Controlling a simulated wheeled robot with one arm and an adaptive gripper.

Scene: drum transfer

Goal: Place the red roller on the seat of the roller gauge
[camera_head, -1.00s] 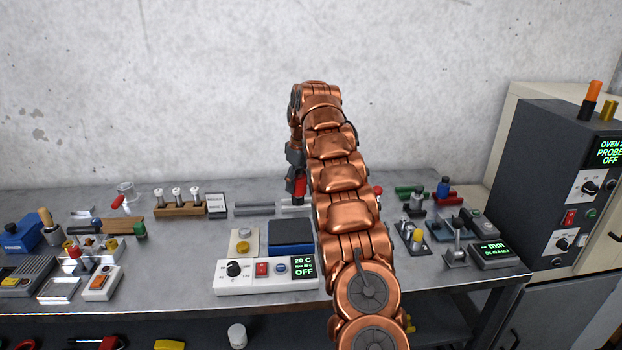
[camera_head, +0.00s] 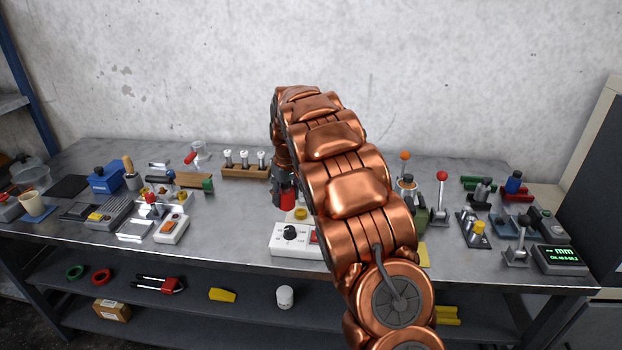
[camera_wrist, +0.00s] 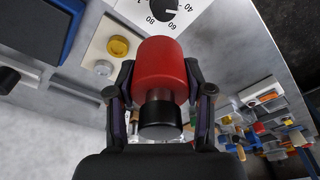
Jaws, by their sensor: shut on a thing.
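My gripper (camera_head: 284,190) is shut on the red roller (camera_head: 287,200), above the bench behind the white dial box. In the wrist view, the red roller (camera_wrist: 161,65) with its black end sits between the two fingers of my gripper (camera_wrist: 160,98), clear of other things. A unit with a green "mm" display (camera_head: 560,258) stands at the right front of the bench, beside a small metal stand with a lever (camera_head: 516,252). This looks like the roller gauge; its seat cannot be made out clearly.
The white dial box (camera_head: 290,238) lies just below my gripper, partly hidden by my arm. A wooden rack with several pegs (camera_head: 246,172) stands behind left. Upright red-knobbed lever (camera_head: 441,190) and small fixtures crowd the right. The dark oven cabinet (camera_head: 595,150) bounds the right.

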